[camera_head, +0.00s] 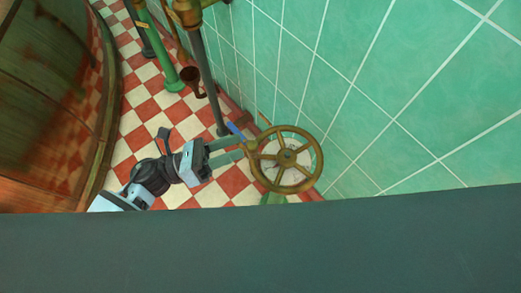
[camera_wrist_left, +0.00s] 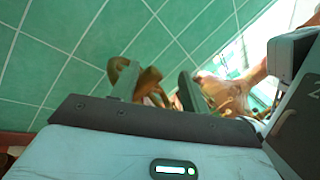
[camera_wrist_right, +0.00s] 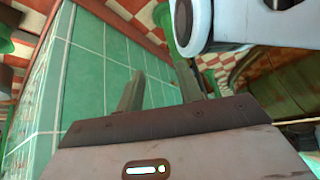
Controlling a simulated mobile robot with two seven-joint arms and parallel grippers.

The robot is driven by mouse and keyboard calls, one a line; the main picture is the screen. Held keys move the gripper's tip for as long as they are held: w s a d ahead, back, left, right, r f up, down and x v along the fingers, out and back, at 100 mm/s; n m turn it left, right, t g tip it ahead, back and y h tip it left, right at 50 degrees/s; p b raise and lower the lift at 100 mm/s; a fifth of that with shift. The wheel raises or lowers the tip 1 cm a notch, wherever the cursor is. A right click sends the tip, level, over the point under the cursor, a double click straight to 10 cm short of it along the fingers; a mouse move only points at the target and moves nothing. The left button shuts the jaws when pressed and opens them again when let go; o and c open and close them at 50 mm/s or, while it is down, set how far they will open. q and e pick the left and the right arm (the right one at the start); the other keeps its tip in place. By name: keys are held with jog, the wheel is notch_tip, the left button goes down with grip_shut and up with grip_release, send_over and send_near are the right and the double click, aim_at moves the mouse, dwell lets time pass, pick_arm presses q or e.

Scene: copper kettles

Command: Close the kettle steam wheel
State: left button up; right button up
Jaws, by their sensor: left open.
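The steam wheel (camera_head: 287,156) is a round, brass-coloured spoked handwheel in front of the green tiled wall in the head view. My left gripper (camera_head: 243,147) reaches it from the left. It is open, with its fingertips at the left part of the wheel's rim. In the left wrist view, a brownish part of the wheel (camera_wrist_left: 152,84) shows between and behind the spread left fingers (camera_wrist_left: 158,86). I cannot tell whether they touch it. My right gripper (camera_wrist_right: 157,90) shows only in its wrist view, open and empty, with tiles behind it.
The green tiled wall (camera_head: 390,90) stands close on the right. Green and grey pipes (camera_head: 160,50) rise at the upper left. A large copper kettle (camera_head: 45,100) stands at the far left. The red and white checkered floor (camera_head: 135,120) lies between. A dark flat surface fills the lower head view.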

aim_at(261, 155)
pick_arm(q)
jog(key=shift+w+d+f+m+g+y+b, duration=0.1)
jog(key=shift+d+f+m+g+y+b, duration=0.3)
jog(key=shift+d+m+g, duration=1.05)
jog(key=shift+w+d+f+m+g+y+b, duration=0.1)
jog(key=shift+d+f+m+g+b, duration=0.2)
jog(key=shift+d+f+m+g, duration=1.1)
jog(key=shift+w+d+r+m+g+y+b, duration=0.1)
jog(key=shift+d+r+m+g+y+b, duration=0.4)
jog(key=shift+m, duration=1.85)
pick_arm(e)
jog(key=shift+x, duration=1.1)
pick_arm(q)
jog(key=shift+d+f+h, duration=0.1)
jog(key=shift+f+h, duration=0.1)
jog(key=shift+h, duration=0.1)
pick_arm(e)
jog(key=shift+s+f, duration=0.1)
jog(key=shift+s, duration=0.05)
pick_arm(q)
grip_shut()
